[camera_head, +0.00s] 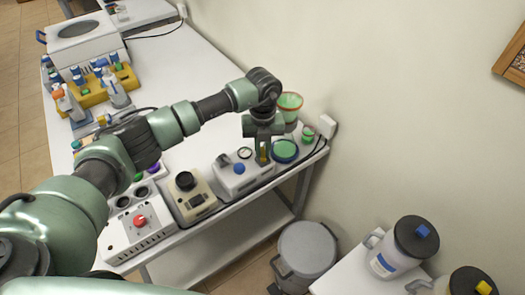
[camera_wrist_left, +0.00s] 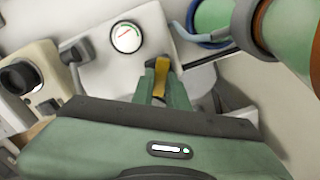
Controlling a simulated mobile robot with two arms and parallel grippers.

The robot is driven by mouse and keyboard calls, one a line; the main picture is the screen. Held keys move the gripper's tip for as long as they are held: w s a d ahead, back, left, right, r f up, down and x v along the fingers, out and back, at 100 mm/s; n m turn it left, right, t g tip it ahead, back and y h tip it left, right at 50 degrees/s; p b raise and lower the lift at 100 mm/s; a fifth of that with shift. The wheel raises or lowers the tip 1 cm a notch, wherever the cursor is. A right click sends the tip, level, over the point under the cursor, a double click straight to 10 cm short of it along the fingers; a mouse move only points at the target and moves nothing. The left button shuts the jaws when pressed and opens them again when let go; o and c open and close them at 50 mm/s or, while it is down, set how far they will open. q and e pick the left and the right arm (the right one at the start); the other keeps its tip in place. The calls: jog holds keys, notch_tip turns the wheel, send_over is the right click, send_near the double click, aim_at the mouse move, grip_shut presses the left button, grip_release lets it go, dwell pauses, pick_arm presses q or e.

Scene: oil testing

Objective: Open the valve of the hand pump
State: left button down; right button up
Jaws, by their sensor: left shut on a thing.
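The hand pump (camera_head: 232,184) is a white box at the right end of the table, with a round gauge (camera_head: 245,153) and a blue knob (camera_head: 239,168) on top. In the left wrist view the pump (camera_wrist_left: 90,78) and its gauge (camera_wrist_left: 126,37) show beyond the fingers. My left gripper (camera_head: 262,154) reaches down over the pump's right end and is shut on a yellow lever, which seems to be the valve (camera_wrist_left: 162,70). The lever's lower part is hidden between the fingers. My right gripper is out of view.
A beige device (camera_head: 190,200) and a white box with a red knob (camera_head: 128,222) stand left of the pump. Green containers (camera_head: 285,150) stand close on its right by the wall. A grey bin (camera_head: 305,252) is on the floor. The table's back middle is clear.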

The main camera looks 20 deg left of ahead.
aim_at(262, 152)
pick_arm(q)
jog(key=n+b, duration=0.1)
jog(key=n, duration=0.4)
jog(key=shift+n, duration=0.4)
jog(key=shift+w+a, duration=0.1)
dwell(0.3)
jog(key=c, duration=1.4)
grip_release()
notch_tip(262, 152, up, 7)
jog(key=b, duration=0.2)
jog(key=shift+f+b, duration=0.15)
jog(key=shift+b, duration=0.2)
jog(key=shift+r, duration=0.55)
